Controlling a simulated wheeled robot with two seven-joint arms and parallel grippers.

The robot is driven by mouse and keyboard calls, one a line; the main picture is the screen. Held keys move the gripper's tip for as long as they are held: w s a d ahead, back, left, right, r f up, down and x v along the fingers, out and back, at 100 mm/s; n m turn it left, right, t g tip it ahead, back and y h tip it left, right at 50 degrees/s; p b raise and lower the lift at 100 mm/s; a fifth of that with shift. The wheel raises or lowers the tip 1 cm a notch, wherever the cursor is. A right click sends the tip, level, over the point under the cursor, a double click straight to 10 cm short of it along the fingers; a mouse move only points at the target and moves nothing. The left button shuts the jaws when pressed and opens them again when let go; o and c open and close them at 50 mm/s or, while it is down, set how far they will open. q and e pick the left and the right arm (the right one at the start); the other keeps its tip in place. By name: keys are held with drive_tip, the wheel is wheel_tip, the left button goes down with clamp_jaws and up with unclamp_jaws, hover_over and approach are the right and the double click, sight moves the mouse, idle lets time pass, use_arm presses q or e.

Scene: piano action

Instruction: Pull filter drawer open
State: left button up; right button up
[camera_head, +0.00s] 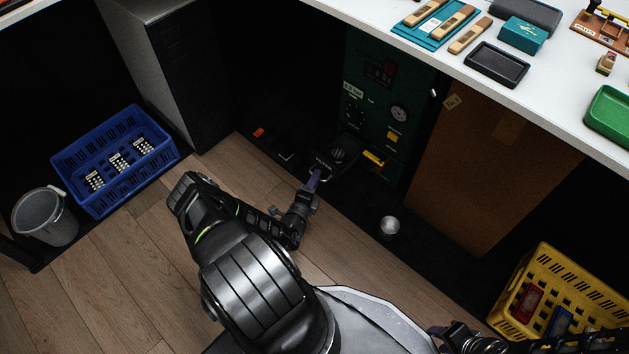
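The dark filter drawer (345,148) with a white label sits low in the green machine panel (378,95). It seems to stand out from the panel's face, and a round dark part shows on it. My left gripper (315,180) is at the drawer's front, its purplish fingertips at the pale handle bar. The fingers are small and seen from above, so I cannot tell whether they are closed around the handle. My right arm (470,340) shows at the bottom right edge. Its gripper fingers do not show.
A blue crate (88,160) and a grey bucket (45,218) stand on the floor at left. A small silvery round object (389,226) lies right of the drawer. A yellow crate (560,270) stands at lower right. The white worktop (440,65) overhangs the panel.

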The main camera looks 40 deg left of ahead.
use_arm(q)
drive_tip(key=shift+s, duration=0.1)
drive_tip(key=p+v, duration=0.3)
drive_tip(key=v, duration=0.4)
drive_tip(key=shift+s, duration=0.3)
drive_tip(key=shift+d+r, duration=0.1)
drive_tip(key=shift+d, duration=0.05)
